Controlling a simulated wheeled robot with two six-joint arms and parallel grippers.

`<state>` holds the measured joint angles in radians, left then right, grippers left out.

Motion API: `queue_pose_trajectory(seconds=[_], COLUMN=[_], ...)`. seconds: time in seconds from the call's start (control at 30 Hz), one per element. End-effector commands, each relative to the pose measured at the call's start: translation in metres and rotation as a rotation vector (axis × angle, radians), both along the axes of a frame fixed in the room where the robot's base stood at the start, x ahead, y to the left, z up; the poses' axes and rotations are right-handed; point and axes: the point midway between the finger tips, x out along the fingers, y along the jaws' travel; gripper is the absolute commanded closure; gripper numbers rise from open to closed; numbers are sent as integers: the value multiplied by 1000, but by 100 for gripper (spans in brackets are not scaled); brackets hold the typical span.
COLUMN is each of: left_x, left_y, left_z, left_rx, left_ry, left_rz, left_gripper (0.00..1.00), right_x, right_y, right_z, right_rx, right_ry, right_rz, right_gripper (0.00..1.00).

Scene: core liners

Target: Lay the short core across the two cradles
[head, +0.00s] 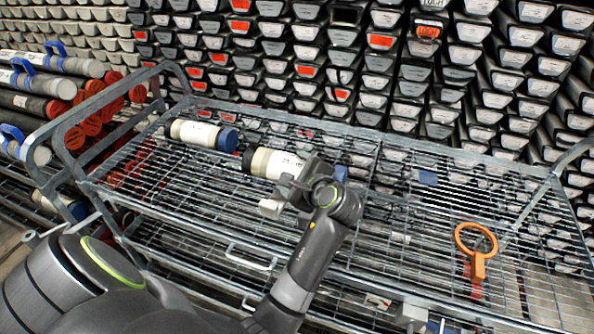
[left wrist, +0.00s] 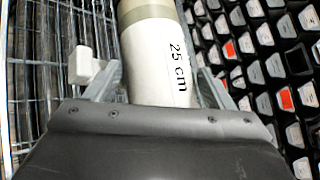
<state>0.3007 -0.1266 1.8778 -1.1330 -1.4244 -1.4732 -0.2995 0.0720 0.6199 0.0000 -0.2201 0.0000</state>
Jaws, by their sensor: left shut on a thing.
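The short core (head: 275,163) is a pale tube marked "25 cm", with a beige band at its left end. A blue part (head: 340,172) shows just past my gripper, apparently at its right end. My left gripper (head: 300,186) is shut around the tube, its fingers on either side. The left wrist view shows the core (left wrist: 157,60) running between the fingers (left wrist: 155,95). I cannot tell whether the core touches the rack or hangs just above it. I cannot make out the two cradles clearly. My right gripper is not in view.
A similar core with a blue cap (head: 202,134) lies on the wire rack (head: 190,190) to the left. An orange ring tool (head: 477,252) and a small blue piece (head: 428,178) are at right. Stacked trays fill the back. The rack's middle front is clear.

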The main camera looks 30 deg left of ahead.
Motion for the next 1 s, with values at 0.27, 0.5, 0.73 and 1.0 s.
queue_pose_trajectory(seconds=[0.27,0.5,0.73,1.0], left_x=[1,1,1,1], left_y=[0,0,0,0], left_z=[-19,-47,-52,-55], left_rx=[4,5,5,4], left_ry=[-10,-9,-13,-11], left_rz=[0,-1,-1,0], left_gripper=[95,95,95,95], right_x=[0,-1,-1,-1], right_y=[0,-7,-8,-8], right_z=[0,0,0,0], right_rx=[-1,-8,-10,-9], right_ry=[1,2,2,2], right_rz=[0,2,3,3], right_gripper=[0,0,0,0])
